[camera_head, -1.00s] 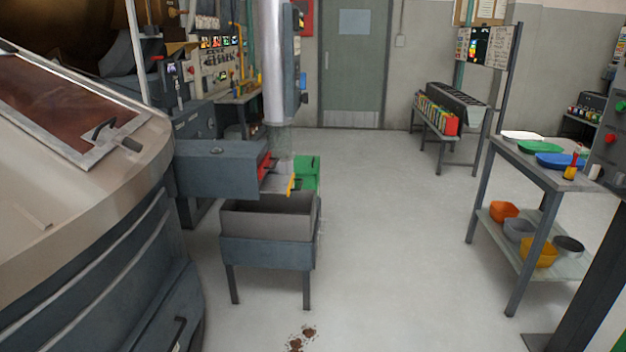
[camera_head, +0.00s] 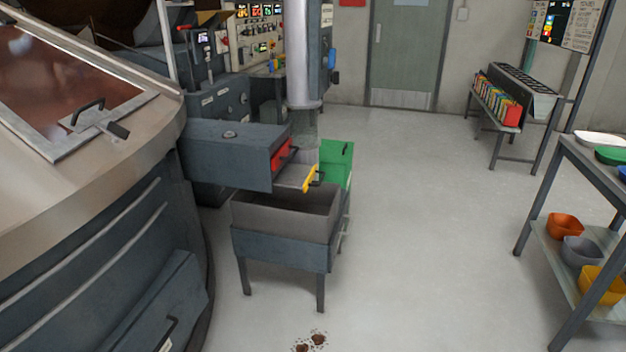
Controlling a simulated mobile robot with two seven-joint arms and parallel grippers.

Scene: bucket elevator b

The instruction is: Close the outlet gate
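A grey-blue chute box (camera_head: 232,155) juts out to the right at the picture's centre left. Its end has a red panel (camera_head: 284,154) and a pulled-out grey tray-like plate (camera_head: 296,176) with a yellow edge and dark handle (camera_head: 312,178). Which of these is the outlet gate I cannot tell for sure. A green box-like part (camera_head: 337,163) with a dark handle sits just behind it. An open grey bin (camera_head: 285,213) on a legged stand is below the plate. Neither of my grippers is in view.
A large rounded machine (camera_head: 90,200) fills the left side. A vertical grey pipe (camera_head: 301,60) rises behind the chute. A shelf table with bowls (camera_head: 565,225) stands at right. Brown spills (camera_head: 312,342) lie on the floor. The floor between bin and shelf is clear.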

